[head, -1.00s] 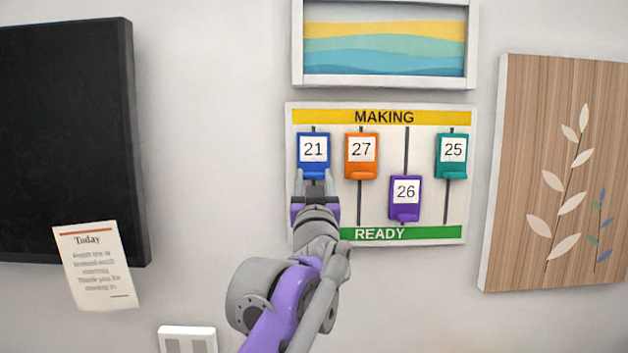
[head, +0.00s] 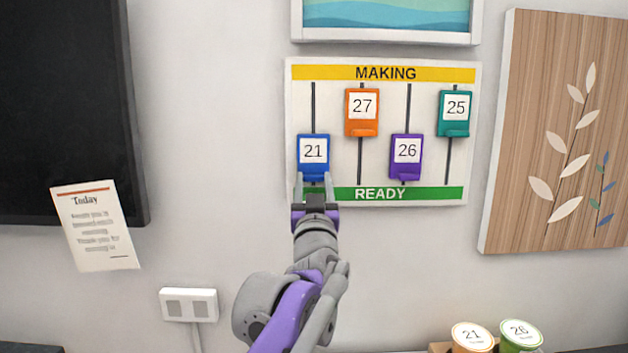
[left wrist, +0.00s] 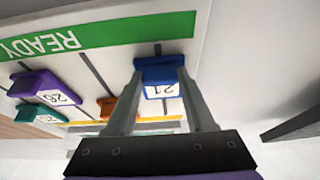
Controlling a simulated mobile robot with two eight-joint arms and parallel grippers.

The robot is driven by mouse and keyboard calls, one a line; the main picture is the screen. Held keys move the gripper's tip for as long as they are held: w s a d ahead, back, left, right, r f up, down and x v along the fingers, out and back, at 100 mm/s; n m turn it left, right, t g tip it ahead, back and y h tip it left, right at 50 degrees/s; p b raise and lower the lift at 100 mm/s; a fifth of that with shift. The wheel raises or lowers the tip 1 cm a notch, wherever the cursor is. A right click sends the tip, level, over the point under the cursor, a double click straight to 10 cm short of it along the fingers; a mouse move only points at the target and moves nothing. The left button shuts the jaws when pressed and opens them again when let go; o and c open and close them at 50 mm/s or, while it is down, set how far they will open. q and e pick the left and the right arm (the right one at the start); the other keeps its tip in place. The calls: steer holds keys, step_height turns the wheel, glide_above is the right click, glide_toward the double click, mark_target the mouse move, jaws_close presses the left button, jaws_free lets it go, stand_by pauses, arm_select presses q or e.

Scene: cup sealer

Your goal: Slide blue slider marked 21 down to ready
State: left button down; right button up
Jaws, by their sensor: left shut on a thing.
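The blue slider marked 21 (head: 313,152) is at the lower end of its track on the wall board (head: 383,132), just above the green READY band (head: 381,194). My left gripper (head: 313,184) is shut on the lower lip of the blue slider, with one finger on each side. In the left wrist view the blue slider (left wrist: 160,72) sits between the fingertips of my left gripper (left wrist: 158,80), seen upside down. The purple slider marked 26 (head: 406,155) stands at about the same height. My right gripper is not in view.
The orange slider 27 (head: 362,113) and teal slider 25 (head: 454,113) are higher, near the yellow MAKING band (head: 385,73). A paper note (head: 96,228), a wall socket (head: 188,304) and two lidded cups (head: 473,337) are around the board.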

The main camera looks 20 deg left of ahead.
arm_select(q)
steer(key=shift+c, duration=1.2)
jaws_free()
steer(key=shift+f, duration=0.1)
steer(key=b+v, duration=0.2)
steer(key=v, duration=0.8)
steer(key=shift+s, duration=0.4)
steer(key=shift+d+f, duration=0.1)
